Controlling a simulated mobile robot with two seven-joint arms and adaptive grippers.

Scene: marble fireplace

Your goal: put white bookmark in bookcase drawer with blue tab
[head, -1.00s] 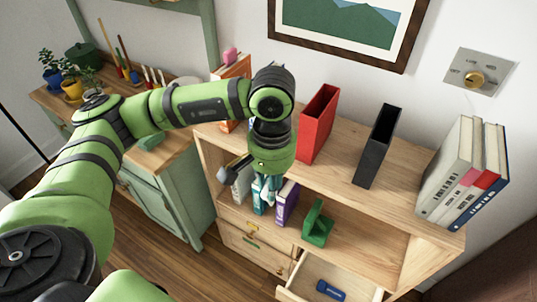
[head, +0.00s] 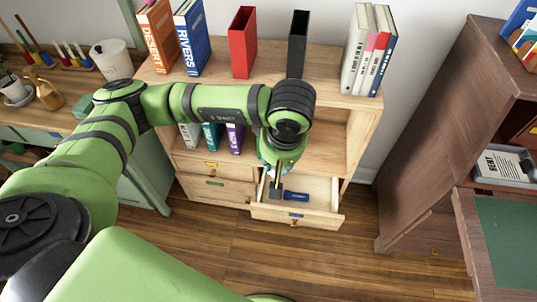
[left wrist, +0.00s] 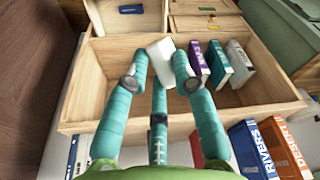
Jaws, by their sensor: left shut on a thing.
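My left gripper (head: 272,180) points down in front of the bookcase, near the left side of the pulled-out drawer (head: 325,216) in the head view. In the left wrist view its teal fingers (left wrist: 160,72) are shut on the white bookmark (left wrist: 160,60), a pale slab between the fingertips. I cannot make out the bookmark clearly in the head view. The open drawer, at the bookcase's lower right, has a blue tab (head: 295,215) on its front. It also shows at the top of the left wrist view (left wrist: 151,24). My right gripper is not in view.
A dark blue object (head: 297,196) lies in the open drawer. Closed drawers with yellow (head: 212,164) and green (head: 214,183) tabs are to its left. Books (head: 235,137) stand on the shelf above. A brown wooden cabinet (head: 435,130) stands right; floor in front is clear.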

